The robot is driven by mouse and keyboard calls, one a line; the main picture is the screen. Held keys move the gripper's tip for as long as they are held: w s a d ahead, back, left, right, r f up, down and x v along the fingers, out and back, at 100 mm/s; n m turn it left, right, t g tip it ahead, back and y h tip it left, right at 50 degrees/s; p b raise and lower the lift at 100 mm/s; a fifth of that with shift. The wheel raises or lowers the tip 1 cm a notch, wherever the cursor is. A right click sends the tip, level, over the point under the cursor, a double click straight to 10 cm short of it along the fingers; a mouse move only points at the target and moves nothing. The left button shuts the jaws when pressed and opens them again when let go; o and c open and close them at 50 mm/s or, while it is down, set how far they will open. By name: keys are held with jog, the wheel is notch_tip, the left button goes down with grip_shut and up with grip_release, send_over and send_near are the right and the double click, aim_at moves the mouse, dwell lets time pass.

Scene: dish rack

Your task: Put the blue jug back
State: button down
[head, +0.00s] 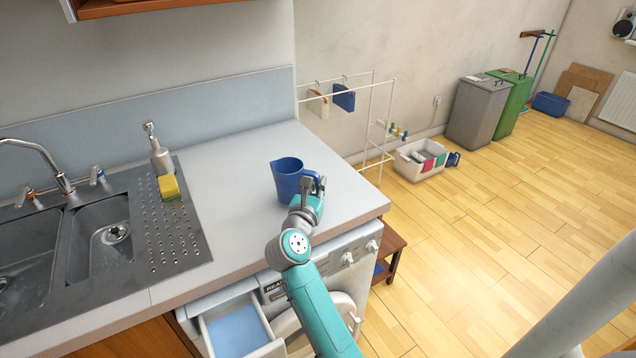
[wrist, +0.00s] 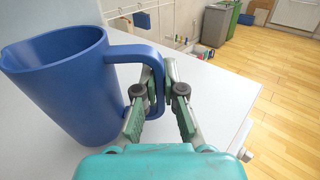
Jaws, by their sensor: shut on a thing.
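The blue jug (head: 286,180) is upright at the right part of the counter, above the washing machine. I cannot tell whether its base touches the counter. In the wrist view the jug (wrist: 70,85) fills the left side, with its handle toward the right. My gripper (head: 312,188) is at the jug's right side. In the wrist view my gripper (wrist: 158,112) has its fingers on either side of the handle and is shut on it.
The counter (head: 235,155) is clear around the jug. A drawer (head: 238,328) stands open below. A white drying rack (head: 365,130) stands beyond the counter's right end.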

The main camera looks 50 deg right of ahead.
jog(key=shift+f, duration=0.1)
jog(key=shift+f, duration=0.6)
jog(key=shift+f, duration=0.3)
dwell(0.6)
jog(key=c, duration=1.2)
grip_release()
jog(key=c, duration=0.4)
jog(key=shift+a, duration=0.15)
jog(key=shift+s+a, duration=0.35)
jog(key=shift+a, duration=0.15)
